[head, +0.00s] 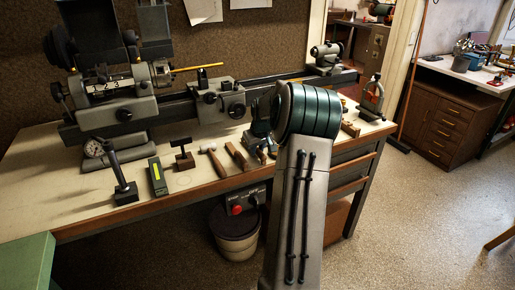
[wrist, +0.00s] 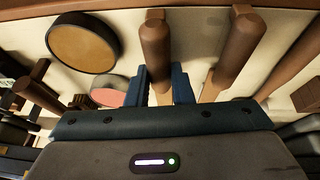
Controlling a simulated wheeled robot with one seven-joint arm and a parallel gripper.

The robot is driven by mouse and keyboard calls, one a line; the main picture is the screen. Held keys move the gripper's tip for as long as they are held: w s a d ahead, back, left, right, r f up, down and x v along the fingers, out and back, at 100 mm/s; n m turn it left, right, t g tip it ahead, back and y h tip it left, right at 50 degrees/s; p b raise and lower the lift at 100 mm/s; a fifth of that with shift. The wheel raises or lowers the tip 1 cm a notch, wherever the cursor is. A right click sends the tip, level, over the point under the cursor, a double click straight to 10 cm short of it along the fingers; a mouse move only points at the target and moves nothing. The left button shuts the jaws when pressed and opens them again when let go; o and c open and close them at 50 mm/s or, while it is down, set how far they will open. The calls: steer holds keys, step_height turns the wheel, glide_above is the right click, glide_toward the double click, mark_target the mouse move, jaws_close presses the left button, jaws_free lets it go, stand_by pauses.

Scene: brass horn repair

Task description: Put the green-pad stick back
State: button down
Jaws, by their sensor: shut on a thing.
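In the wrist view my gripper (wrist: 161,75) has its two blue fingers closed around the pale shaft of a wooden-handled stick (wrist: 156,40). Its brown handle extends beyond the fingers, toward the top of the picture. The other end of this stick is hidden behind my gripper body, so its pad colour does not show. A second wooden-handled stick (wrist: 239,45) is just to the right, apart from the fingers. No green pad is visible. In the head view my arm hides the gripper and the held stick.
The wrist view shows a dark-rimmed tan disc (wrist: 83,43) and a pink-faced disc (wrist: 108,91) left of the fingers. On the bench (head: 95,208) are a mallet (head: 212,158), a green block (head: 157,176) and a black stand (head: 122,185). A lathe (head: 115,105) runs along the back.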

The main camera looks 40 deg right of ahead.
steer(key=shift+f, duration=0.15)
steer(key=c, duration=1.2)
jaws_free()
